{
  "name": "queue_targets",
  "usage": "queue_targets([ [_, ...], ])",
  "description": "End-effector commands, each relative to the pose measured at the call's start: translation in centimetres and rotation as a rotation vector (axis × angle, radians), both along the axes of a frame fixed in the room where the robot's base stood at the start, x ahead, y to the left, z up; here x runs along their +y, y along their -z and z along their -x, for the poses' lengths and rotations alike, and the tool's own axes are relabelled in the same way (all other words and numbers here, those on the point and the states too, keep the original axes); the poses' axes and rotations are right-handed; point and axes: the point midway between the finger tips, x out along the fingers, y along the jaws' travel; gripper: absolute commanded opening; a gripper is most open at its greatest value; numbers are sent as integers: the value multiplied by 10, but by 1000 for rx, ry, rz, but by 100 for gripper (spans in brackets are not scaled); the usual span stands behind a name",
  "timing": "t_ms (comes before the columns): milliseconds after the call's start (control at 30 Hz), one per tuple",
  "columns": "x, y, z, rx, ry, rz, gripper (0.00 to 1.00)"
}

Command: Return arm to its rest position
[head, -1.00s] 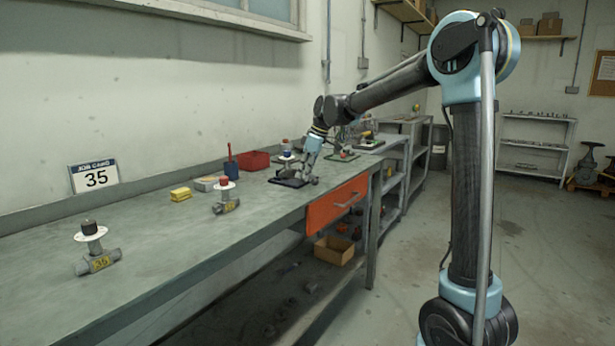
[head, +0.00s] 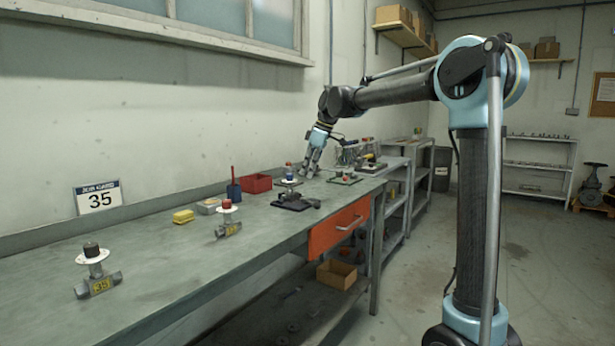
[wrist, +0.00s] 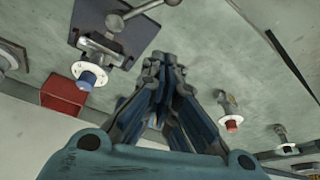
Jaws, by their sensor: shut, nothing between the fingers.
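My gripper (head: 312,167) hangs above the bench in the head view, pointing down, shut and empty. In the wrist view its fingers (wrist: 163,75) are together with nothing between them. A blue-capped valve with a white disc (head: 289,175) sits in a dark vise (head: 296,201) just left of and below my gripper. The blue cap (wrist: 86,80) and the vise also show at the upper left of the wrist view. They are apart from my fingers. A red-capped valve (head: 227,215) and a dark-capped valve (head: 96,270) tagged 35 stand further left on the bench.
The grey bench (head: 160,270) runs along the wall with an orange drawer (head: 338,228) at its front. A job card reading 35 (head: 99,197), a yellow sponge (head: 183,216) and a red bin (head: 257,183) stand on it. A green board (head: 345,179) lies right of the vise. Shelves stand beyond.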

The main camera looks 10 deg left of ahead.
Motion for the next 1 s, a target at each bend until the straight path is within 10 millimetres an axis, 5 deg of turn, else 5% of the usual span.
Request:
queue_targets([
  [233,-3,0,1,1,7,1,0],
  [367,-26,3,7,6,59,9,0],
  [667,-132,23,47,35,324,47,0],
  [1000,-240,67,113,65,644,82,0],
])
